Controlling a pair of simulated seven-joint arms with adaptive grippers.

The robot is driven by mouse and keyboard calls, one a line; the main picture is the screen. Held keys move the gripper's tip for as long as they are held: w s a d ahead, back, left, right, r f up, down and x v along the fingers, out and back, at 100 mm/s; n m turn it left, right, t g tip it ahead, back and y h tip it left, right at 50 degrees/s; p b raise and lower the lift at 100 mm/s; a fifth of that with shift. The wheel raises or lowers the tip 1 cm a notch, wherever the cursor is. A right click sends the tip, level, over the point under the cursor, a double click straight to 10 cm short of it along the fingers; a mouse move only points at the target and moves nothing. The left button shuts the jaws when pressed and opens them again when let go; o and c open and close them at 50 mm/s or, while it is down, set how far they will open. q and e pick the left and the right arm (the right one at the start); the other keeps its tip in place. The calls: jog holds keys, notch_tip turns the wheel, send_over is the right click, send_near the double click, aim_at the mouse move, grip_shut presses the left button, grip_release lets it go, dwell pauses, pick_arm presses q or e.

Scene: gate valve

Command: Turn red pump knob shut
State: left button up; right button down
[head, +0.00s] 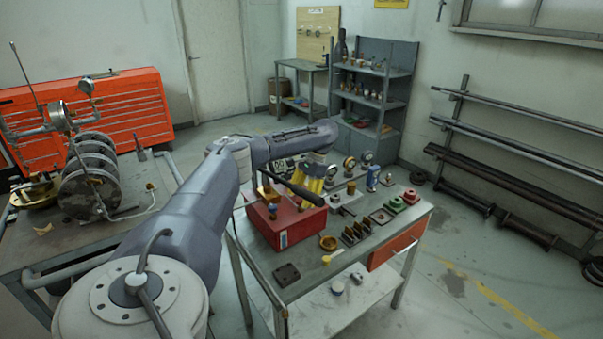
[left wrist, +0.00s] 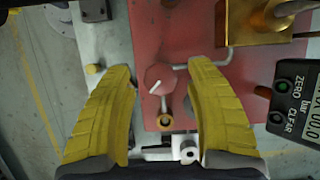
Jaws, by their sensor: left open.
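The red pump knob (left wrist: 158,78) is faceted and bears a white pointer line slanting up to the right. It sits on the red pump body (left wrist: 140,30). My left gripper (left wrist: 160,68) is open, its yellow fingers on either side of the knob, with a visible gap at each side. No contact shows; the height of the fingertips above the knob is hard to tell. In the head view my left gripper (head: 308,184) reaches down over the red pump (head: 299,223) on the workbench, and the knob cannot be made out there. My right gripper is not in view.
A black lever (head: 292,187) slants over the pump. Gauges and small parts crowd the workbench (head: 345,268); another table with a flanged assembly (head: 88,190) stands left.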

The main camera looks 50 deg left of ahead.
pick_arm(q)
jog(key=shift+c, duration=0.5)
grip_shut()
jog(key=shift+m, duration=0.3)
jog(key=m+y, duration=0.1)
jog(key=m, duration=0.3)
jog(key=shift+y, duration=0.4)
jog(key=shift+d+m+t+y, duration=0.1)
jog(key=shift+m+t+y, duration=0.25)
jog(key=shift+m, duration=0.7)
jog(key=shift+m+t+y, duration=0.25)
jog(key=shift+m+t, duration=0.1)
jog(key=shift+m, duration=1)
